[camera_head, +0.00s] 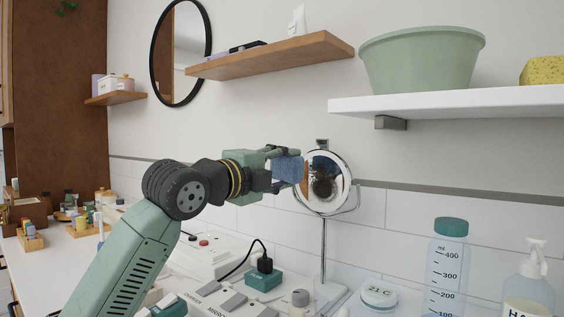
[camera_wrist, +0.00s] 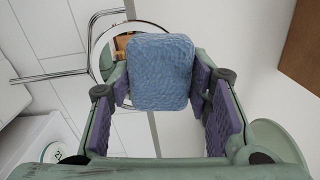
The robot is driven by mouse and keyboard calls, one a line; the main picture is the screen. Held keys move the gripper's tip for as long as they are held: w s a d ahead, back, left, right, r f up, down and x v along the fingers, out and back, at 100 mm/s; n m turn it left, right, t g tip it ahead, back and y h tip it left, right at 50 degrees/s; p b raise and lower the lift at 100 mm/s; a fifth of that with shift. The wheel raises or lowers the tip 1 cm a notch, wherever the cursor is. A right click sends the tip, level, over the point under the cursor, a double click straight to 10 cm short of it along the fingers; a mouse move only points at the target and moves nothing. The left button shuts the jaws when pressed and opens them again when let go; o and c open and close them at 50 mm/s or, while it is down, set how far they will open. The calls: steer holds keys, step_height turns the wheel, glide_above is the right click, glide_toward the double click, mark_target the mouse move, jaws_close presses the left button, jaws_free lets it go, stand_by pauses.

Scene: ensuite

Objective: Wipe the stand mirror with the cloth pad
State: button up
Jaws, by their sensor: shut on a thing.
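The stand mirror (camera_head: 324,184) is a round, chrome-rimmed mirror on a thin upright stand, right of centre in the head view. The cloth pad (camera_head: 287,169) is blue and textured, and my gripper (camera_head: 284,163) is shut on it. The pad is at the left side of the mirror face; I cannot tell whether it touches the glass. In the wrist view the pad (camera_wrist: 161,72) sits between the purple finger pads of my gripper (camera_wrist: 166,92). It hides much of the mirror (camera_wrist: 107,58) behind it, whose left part and rim still show.
A clear bottle with a teal cap (camera_head: 447,270) and a pump bottle (camera_head: 530,280) stand at right. A teal plug block (camera_head: 263,280) with a black cable lies below my gripper. A wooden shelf (camera_head: 270,58) and a white shelf with a green basin (camera_head: 420,60) hang above.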

steer(key=shift+w+d+f+g, duration=0.1)
steer(key=shift+w+f+g, duration=0.05)
steer(key=shift+f, duration=0.55)
steer(key=shift+w+d+f+g, duration=0.1)
steer(key=shift+w+f+g, duration=0.05)
steer(key=shift+f, duration=0.55)
steer(key=shift+s+a+f+b, duration=0.35)
steer(key=shift+s+a+b, duration=0.05)
steer(key=shift+s+a, duration=0.25)
steer(key=shift+r, duration=0.1)
